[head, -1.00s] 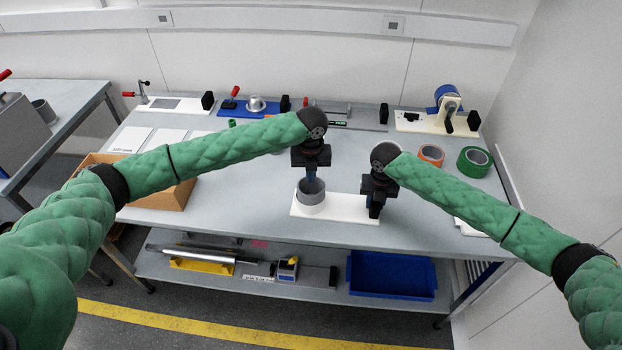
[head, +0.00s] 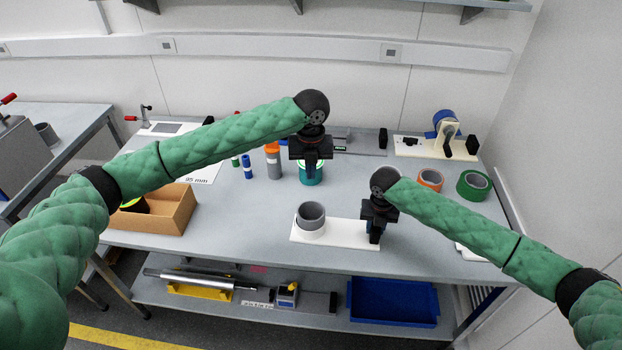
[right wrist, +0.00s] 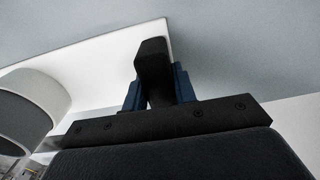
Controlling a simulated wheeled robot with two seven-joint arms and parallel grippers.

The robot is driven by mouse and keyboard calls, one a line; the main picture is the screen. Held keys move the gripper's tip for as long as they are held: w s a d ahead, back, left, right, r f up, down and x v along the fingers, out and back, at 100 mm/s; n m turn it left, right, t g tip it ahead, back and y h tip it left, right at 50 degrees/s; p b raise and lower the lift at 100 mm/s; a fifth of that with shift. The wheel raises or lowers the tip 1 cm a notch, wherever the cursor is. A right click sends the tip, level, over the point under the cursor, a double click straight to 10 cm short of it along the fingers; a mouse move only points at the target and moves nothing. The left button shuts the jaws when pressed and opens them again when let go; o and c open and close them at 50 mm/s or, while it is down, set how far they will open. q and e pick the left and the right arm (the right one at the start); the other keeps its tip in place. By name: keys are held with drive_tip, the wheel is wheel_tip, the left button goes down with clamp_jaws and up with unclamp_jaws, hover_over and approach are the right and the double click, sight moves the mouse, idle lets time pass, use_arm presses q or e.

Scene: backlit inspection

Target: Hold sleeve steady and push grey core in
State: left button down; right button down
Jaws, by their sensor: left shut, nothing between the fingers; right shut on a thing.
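The grey core (head: 312,212) is a hollow ring standing upright in the white sleeve (head: 309,233), with a grey band showing above the sleeve's rim. The sleeve sits at the left of a white base plate (head: 345,235). My left gripper (head: 311,172) is shut and empty, above and behind the core, apart from it. My right gripper (head: 375,234) is shut on a black post at the right of the plate. In the right wrist view the post (right wrist: 152,65) stands between blue fingers; the core (right wrist: 20,120) and sleeve (right wrist: 45,85) show at left.
A teal cylinder (head: 312,180) stands behind my left fingers. Orange (head: 430,178) and green (head: 473,185) tape rolls lie at right. A cardboard box (head: 170,215) is at left; small bottles stand behind. The table front between box and plate is clear.

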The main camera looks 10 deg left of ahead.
idle(0.3)
drive_tip(key=c, duration=1)
unclamp_jaws()
drive_tip(key=shift+c, duration=0.2)
